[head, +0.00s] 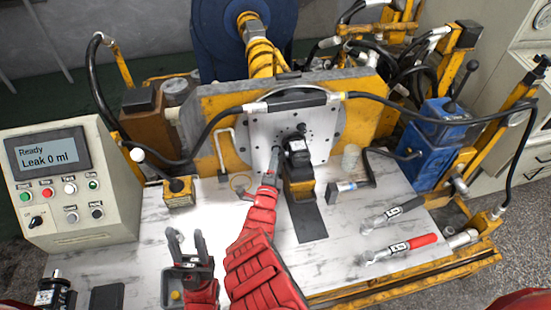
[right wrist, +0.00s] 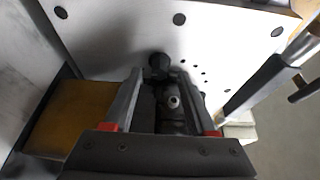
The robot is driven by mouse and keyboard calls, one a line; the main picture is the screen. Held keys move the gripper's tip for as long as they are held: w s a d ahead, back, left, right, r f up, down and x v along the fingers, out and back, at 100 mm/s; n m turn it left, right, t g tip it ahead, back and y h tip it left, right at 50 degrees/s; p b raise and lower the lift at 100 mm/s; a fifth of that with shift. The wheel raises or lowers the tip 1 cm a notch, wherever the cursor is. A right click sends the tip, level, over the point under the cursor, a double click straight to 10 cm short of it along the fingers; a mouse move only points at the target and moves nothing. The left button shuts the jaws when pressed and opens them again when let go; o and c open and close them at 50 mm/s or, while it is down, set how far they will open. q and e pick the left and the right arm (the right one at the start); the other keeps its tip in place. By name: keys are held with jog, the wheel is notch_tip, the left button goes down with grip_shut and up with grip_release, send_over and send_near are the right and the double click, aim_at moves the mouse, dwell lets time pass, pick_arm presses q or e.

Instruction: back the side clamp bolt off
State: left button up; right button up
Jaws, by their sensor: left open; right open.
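My right gripper (head: 276,152) is beside the motor's left side, pointing at the plate. In the right wrist view its open jaws (right wrist: 158,76) straddle a dark round knob-like part (right wrist: 158,63) and a dark body with a small bright socket (right wrist: 174,102). I cannot tell which of these is the side clamp bolt, or whether the fingers touch it. My left gripper (head: 186,238) is open and empty at the front left.
A control box (head: 65,185) reading "Ready, Leak 0 ml" stands left. Two wrenches (head: 393,213) (head: 400,249) lie on the right of the white bench (head: 345,262). A small yellow box (head: 179,193) sits left.

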jog(key=shift+w+d, duration=0.2)
jog(key=shift+w, duration=0.75)
grip_shut()
